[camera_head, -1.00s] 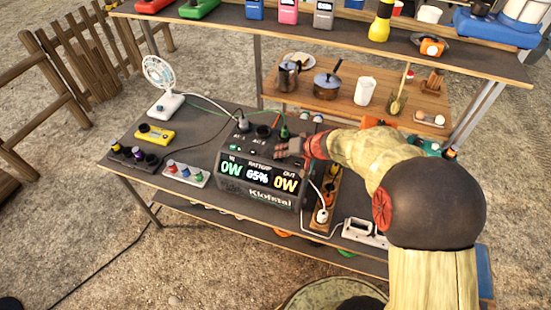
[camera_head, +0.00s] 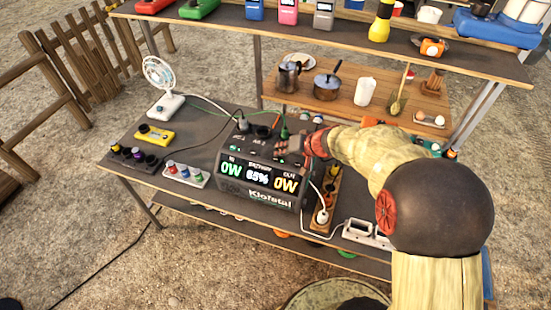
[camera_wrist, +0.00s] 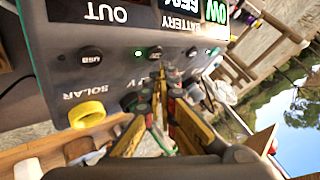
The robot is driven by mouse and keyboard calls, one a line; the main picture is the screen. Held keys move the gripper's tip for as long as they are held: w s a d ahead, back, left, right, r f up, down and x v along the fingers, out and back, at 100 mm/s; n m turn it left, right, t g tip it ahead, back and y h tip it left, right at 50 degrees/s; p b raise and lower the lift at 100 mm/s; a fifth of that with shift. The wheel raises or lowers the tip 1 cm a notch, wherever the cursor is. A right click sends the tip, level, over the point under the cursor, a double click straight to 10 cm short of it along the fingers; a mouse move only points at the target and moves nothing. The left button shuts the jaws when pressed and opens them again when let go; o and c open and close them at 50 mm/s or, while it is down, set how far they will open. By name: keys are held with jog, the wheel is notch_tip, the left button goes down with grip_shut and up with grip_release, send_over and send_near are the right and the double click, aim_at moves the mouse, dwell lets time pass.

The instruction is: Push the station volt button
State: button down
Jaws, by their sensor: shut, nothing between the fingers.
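The station (camera_head: 270,197) is a dark power box on the table with a lit display reading 0W, 65% and 0W. In the wrist view its panel (camera_wrist: 60,95) appears upside down, with OUT, BATTERY, USB and SOLAR labels. A dark round USB button (camera_wrist: 92,53) is in clear view. Another dark round button (camera_wrist: 155,52) lies just beyond my fingertips. A label ending in V is partly covered by my fingers, so I cannot tell which button it marks. My gripper (camera_head: 288,145) is shut and empty over the station's top panel. I cannot tell whether its tips (camera_wrist: 164,84) touch the panel.
Plugs and a green cable (camera_head: 285,131) stand at the station's back edge. A yellow ring socket (camera_wrist: 86,113) is near my fingers. A power strip (camera_head: 324,204) lies right of the station. A fan (camera_head: 163,88) stands at the table's left; a shelf (camera_head: 440,55) overhangs the back.

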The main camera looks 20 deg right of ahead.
notch_tip(320, 180, up, 6)
jog(key=shift+f+p, duration=0.1)
jog(key=shift+p, duration=1.15)
jog(key=s+f, duration=0.1)
jog(key=s, duration=0.1)
jog(key=s+a+m+g, duration=0.1)
jog(key=s+f+g, duration=0.1)
jog(key=s, duration=0.1)
jog(key=shift+s+a+f+m, duration=0.3)
jog(key=shift+a, duration=0.05)
jog(key=s+r+n+h, duration=0.4)
jog(key=s+r, duration=1.6)
jog(key=s, duration=0.4)
jog(key=shift+s+n+h, duration=0.25)
jog(key=shift+n+h, duration=0.05)
